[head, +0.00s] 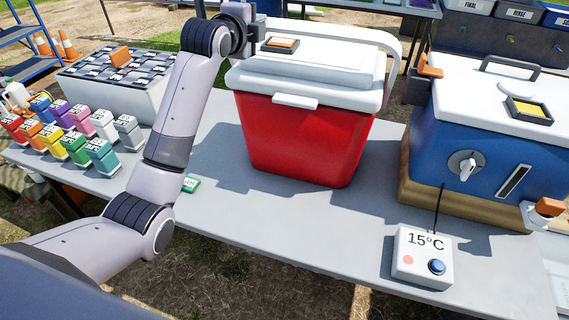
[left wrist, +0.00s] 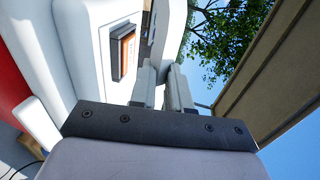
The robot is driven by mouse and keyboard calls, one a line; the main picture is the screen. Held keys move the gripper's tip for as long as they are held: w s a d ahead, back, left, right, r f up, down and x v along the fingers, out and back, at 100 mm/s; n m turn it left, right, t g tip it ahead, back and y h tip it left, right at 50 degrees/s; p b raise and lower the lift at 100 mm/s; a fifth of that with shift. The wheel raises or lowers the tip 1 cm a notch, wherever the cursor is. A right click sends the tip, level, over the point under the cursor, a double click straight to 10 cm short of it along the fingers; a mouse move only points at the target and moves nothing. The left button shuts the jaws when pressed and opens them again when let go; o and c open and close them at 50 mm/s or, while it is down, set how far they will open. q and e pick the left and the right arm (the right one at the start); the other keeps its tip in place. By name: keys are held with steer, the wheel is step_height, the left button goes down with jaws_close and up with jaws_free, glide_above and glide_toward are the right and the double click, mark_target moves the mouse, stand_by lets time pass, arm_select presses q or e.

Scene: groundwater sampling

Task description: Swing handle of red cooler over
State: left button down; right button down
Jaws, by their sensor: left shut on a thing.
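The red cooler (head: 305,140) stands on the grey table with its white lid (head: 325,68) closed. Its white handle (head: 350,32) arches up over the back of the lid, with its right leg coming down at the right side. My left gripper (head: 254,24) is at the handle's left part, above the lid's back left corner. In the left wrist view, the fingers (left wrist: 165,86) close around the white handle bar (left wrist: 170,40), beside the white lid (left wrist: 82,45). The fingertips are partly hidden in the head view. My right gripper is out of view.
A blue cooler (head: 490,140) with a dial stands close at the right, with a 15°C display box (head: 422,256) before it. Coloured bottles (head: 75,148) and a grey rack box (head: 120,98) stand at the left.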

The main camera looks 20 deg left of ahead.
arm_select(q)
steer(key=shift+r, duration=0.5)
steer(key=shift+w+r, duration=0.1)
steer(key=shift+w, duration=0.1)
steer(key=shift+g, duration=0.8)
steer(key=w, duration=0.2)
steer(key=w+r, duration=0.1)
steer(key=w, duration=0.2)
steer(key=w+r, duration=0.1)
steer(key=w, duration=0.2)
steer(key=shift+w+d+r, duration=0.1)
steer(key=shift+r, duration=0.05)
steer(key=shift+w+r, duration=0.15)
steer(key=shift+w, duration=0.15)
steer(key=c, duration=0.9)
jaws_free()
steer(key=shift+s, duration=0.15)
steer(key=shift+f, duration=0.2)
